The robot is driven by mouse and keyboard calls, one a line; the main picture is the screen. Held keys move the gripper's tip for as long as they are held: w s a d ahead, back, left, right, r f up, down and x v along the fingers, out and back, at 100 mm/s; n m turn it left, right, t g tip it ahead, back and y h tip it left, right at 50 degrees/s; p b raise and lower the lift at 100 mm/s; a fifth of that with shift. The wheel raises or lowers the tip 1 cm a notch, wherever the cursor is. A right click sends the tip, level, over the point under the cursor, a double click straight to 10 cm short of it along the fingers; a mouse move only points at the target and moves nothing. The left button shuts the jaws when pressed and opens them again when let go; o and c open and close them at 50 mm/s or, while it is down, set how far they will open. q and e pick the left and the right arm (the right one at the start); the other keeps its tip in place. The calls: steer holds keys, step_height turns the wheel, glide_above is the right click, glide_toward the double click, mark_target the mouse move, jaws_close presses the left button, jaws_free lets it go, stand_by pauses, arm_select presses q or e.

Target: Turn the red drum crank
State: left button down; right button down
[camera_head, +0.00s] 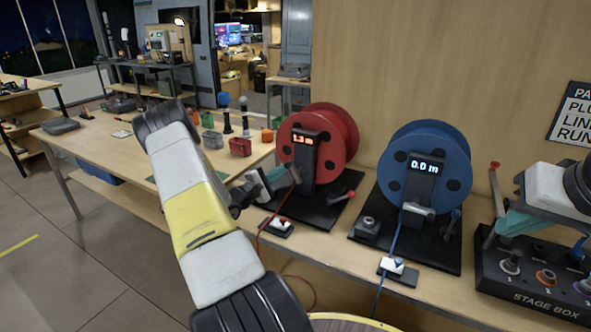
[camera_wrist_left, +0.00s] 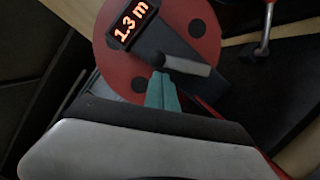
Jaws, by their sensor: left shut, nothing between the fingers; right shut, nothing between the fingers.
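The red drum (camera_head: 340,125) stands upright on a black base; its display (camera_head: 304,140) reads 1.3 m. In the left wrist view, the drum face (camera_wrist_left: 100,50) shows a dark post and a light grey crank handle (camera_wrist_left: 187,67). My left gripper (camera_head: 284,178) is at the front of the drum, fingers shut. In the left wrist view its teal fingertips (camera_wrist_left: 162,76) are just below the crank handle; I cannot tell whether they touch it. In the head view the gripper partly hides the crank. My right gripper (camera_head: 496,233) is shut above the stage box.
A blue drum (camera_head: 432,150) reading 0.0 m stands to the right, with its own crank. A red cable (camera_head: 262,232) runs by a small switch (camera_head: 280,224). The stage box (camera_head: 535,280) is at the right edge.

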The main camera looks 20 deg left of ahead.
arm_select(q)
steer(key=shift+d+r, duration=0.1)
steer(key=shift+d, duration=0.05)
steer(key=shift+d+r+m+g, duration=0.25)
steer(key=shift+r+m+g, duration=0.1)
steer(key=shift+m, duration=0.65)
